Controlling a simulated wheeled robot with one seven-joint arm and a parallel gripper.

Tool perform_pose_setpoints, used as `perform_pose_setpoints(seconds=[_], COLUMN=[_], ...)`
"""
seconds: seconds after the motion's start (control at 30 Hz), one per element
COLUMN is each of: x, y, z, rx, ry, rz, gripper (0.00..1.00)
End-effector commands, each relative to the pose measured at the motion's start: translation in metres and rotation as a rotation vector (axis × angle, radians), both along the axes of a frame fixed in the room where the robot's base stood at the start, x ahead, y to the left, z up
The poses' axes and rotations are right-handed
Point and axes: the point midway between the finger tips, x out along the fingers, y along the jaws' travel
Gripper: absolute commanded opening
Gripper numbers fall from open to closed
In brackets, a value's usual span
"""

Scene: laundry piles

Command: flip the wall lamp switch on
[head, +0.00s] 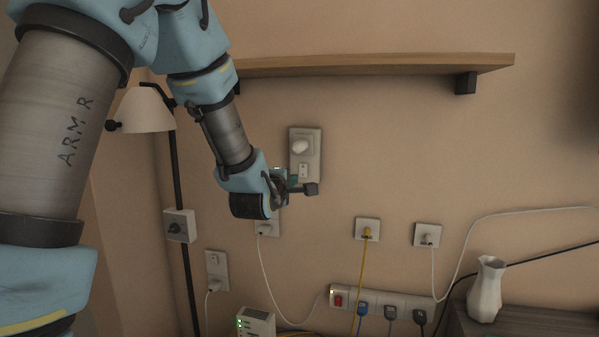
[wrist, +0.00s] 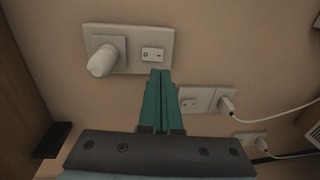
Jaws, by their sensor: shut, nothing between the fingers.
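The wall lamp (head: 145,110) has a pale shade on a dark arm and pole at left; no glow shows. A pale wall plate (head: 305,142) right of it bears a white rounded knob or plug-in and a small rocker switch (head: 303,170). In the wrist view the rocker (wrist: 152,54) has two marks and sits right of the white knob (wrist: 103,59). My gripper (head: 293,184) is shut and empty, just below the rocker in the head view. In the wrist view its teal fingertips (wrist: 160,72) overlap the plate's edge beside the rocker. I cannot tell whether they touch.
A box with a dark knob (head: 179,226) is by the lamp pole. Below my gripper is a socket plate (wrist: 205,98) with a plug and white cable. A wooden shelf (head: 380,64) runs above. A power strip (head: 385,302) and vase (head: 487,290) stand lower right.

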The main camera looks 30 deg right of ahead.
Motion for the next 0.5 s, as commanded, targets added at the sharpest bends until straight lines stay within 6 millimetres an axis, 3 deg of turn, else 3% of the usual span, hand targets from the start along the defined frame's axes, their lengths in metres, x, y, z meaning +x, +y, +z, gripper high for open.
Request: perform_pose_setpoints(seconds=[0.2, 0.5], x=[0.028, 0.05], y=[-0.027, -0.046], z=[-0.002, -0.007], rx=[0.002, 0.001], ry=[0.001, 0.001], rz=[-0.001, 0.0], gripper=[0.0, 0.0])
